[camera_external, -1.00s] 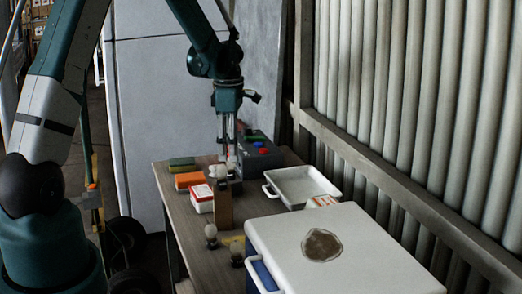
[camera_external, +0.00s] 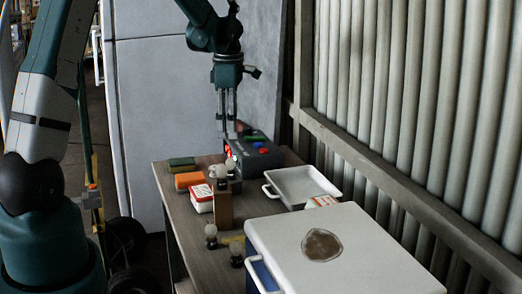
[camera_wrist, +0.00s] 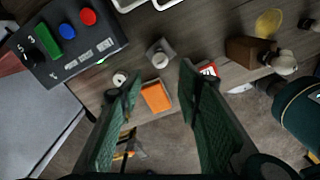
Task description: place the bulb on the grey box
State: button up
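My gripper (camera_external: 228,116) hangs in the air above the far part of the table, with a gap between its fingers. In the wrist view its two green fingers (camera_wrist: 160,75) are wide apart and nothing is between them. A bulb (camera_wrist: 160,60) with a white round top stands on a small grey box (camera_wrist: 157,47), below and between the fingertips. In the external view this bulb (camera_external: 232,165) shows just behind the brown block, which partly hides the grey box (camera_external: 236,185).
A dark button box (camera_external: 257,155) and a white tray (camera_external: 300,184) stand at the back. Another bulb (camera_external: 221,172) shows at the tall brown block (camera_external: 223,208). More bulbs (camera_external: 211,232) stand near the front. A white cooler (camera_external: 350,245) fills the front right.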

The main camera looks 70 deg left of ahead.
dwell(0.7)
jog(key=d+r+m+t, duration=0.1)
jog(key=d+r+m, duration=0.4)
jog(key=d, duration=0.5)
jog(key=w+d+r+m+t+y, duration=0.1)
jog(key=d+r+m, duration=0.4)
jog(key=d, duration=0.4)
jog(key=d+r+m+t, duration=0.1)
jog(key=d+r+m, duration=0.4)
jog(key=d, duration=0.5)
jog(key=s+d+r+m+t, duration=0.1)
jog(key=s+d+m, duration=0.3)
jog(key=d, duration=0.4)
jog(key=s+d+r+m+t, duration=0.1)
jog(key=s+d+m, duration=0.4)
jog(key=d, duration=0.3)
jog(key=s+d+r+m+t+h, duration=0.1)
jog(key=s+d+m+t, duration=0.1)
jog(key=s+d+m, duration=0.3)
jog(key=d+m, duration=0.1)
jog(key=d, duration=0.3)
jog(key=shift+r+m, duration=0.25)
jog(key=shift+m, duration=0.05)
